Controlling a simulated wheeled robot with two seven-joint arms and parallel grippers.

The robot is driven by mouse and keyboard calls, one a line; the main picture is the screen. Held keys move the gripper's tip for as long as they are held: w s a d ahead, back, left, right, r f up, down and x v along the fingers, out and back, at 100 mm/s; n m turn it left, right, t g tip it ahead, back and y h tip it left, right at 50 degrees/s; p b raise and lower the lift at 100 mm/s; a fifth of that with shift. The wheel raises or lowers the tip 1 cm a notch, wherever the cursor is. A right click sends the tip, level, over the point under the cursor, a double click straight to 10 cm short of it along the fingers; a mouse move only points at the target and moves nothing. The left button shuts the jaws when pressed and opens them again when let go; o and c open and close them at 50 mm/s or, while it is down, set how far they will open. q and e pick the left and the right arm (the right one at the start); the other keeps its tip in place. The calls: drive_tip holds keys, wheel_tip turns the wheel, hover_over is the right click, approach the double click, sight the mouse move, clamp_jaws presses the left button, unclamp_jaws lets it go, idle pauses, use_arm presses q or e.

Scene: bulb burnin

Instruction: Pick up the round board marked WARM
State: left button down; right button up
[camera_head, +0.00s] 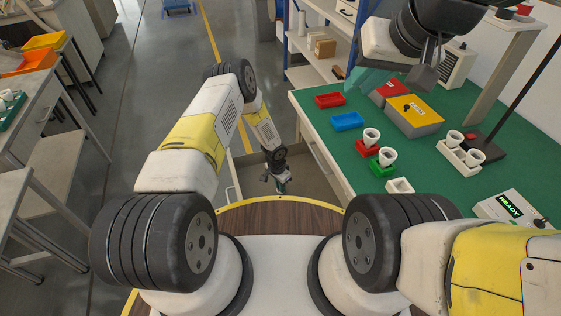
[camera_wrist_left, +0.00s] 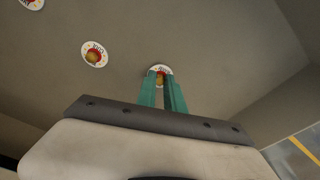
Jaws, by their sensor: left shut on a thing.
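In the left wrist view, the two green fingers of my left gripper (camera_wrist_left: 163,88) are shut on a small round white board (camera_wrist_left: 166,68) with a red and yellow centre. The fingers cover part of its lettering, so I cannot read it. A second round board (camera_wrist_left: 95,54) lies to its left with small lettering too blurred to read for sure. A third (camera_wrist_left: 32,3) is cut off at the top left corner. In the head view my left gripper (camera_head: 281,184) reaches down into an open drawer (camera_head: 306,185). My right gripper (camera_head: 366,80) is over the green table, its fingers partly hidden.
The green table (camera_head: 310,97) holds a red tray (camera_head: 329,100), a blue tray (camera_head: 346,121), a box with red and yellow tops (camera_head: 415,110), several white cups in holders, and a device reading READY (camera_head: 510,205). Drawer walls surround my left gripper.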

use_arm(q)
drive_tip(key=r, duration=0.1)
drive_tip(key=s+r, duration=0.1)
drive_tip(key=r, duration=0.1)
drive_tip(key=s, duration=0.5)
drive_tip(key=s+r, duration=0.1)
drive_tip(key=s, duration=0.8)
drive_tip(key=shift+s+a+r, duration=0.25)
drive_tip(key=shift+s+a, duration=0.05)
drive_tip(key=shift+a, duration=0.05)
drive_tip(key=shift+s+r, duration=0.15)
drive_tip(key=shift+r, duration=2.05)
